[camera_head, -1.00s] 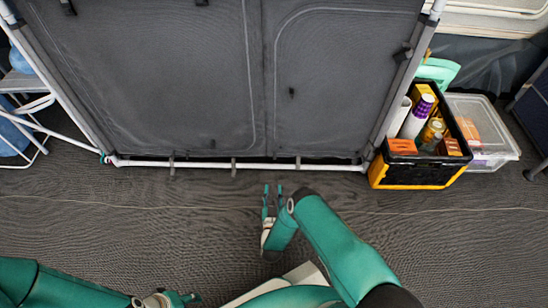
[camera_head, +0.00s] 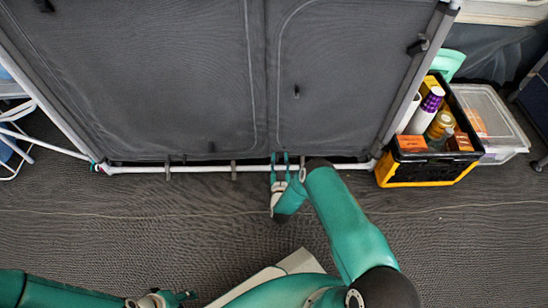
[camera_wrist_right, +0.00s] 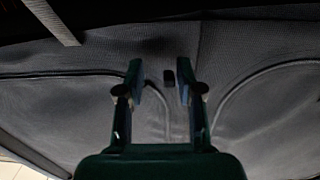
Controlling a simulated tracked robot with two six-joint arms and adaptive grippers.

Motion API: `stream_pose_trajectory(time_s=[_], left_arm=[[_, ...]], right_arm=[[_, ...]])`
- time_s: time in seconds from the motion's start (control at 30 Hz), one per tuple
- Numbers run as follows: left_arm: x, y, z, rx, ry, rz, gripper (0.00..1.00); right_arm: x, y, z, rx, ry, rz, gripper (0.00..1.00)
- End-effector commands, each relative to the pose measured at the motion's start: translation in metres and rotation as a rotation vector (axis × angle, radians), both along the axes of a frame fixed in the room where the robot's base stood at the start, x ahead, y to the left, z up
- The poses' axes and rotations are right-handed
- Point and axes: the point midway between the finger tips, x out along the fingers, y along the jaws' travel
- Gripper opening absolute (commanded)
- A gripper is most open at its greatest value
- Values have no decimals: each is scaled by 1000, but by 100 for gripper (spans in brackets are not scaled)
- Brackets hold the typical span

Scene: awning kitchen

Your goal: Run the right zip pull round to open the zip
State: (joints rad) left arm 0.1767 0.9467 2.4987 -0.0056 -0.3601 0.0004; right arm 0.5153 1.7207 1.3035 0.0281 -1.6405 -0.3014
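The grey fabric cupboard front (camera_head: 180,75) stands upright ahead, with two panels outlined by pale curved zip lines. The right panel's zip line (camera_head: 278,90) runs up its left side and curves right at the top. My right gripper (camera_head: 280,157) is at the cupboard's lower edge, near the foot of that line, fingers apart. In the right wrist view, a small dark tab that looks like a zip pull (camera_wrist_right: 169,77) shows between the open fingertips; I cannot tell whether they touch it. My left gripper (camera_head: 180,298) is low at the left, its finger gap unclear.
A black and yellow crate (camera_head: 425,174) of groceries and a clear lidded box (camera_head: 505,130) stand at the right. The floor in front is clear.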

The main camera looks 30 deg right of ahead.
Motion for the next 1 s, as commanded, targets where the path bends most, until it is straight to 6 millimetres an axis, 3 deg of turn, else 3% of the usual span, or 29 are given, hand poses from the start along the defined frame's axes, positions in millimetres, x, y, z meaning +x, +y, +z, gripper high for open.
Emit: stream_pose_trajectory(time_s=[0.23, 0.47, 0.83, 1.0], left_arm=[[0, 0, 0, 0, 0, 0, 40], [0, 0, 0, 0, 0, 0, 40], [0, 0, 0, 0, 0, 0, 40], [0, 0, 7, 0, 0, 0, 40]], right_arm=[[7, 9, 0, 0, 0, 18, 36], [8, 12, 0, 1, 1, 22, 0], [9, 9, 0, 1, 1, 22, 0], [12, 15, 9, 0, -1, 29, 0]])
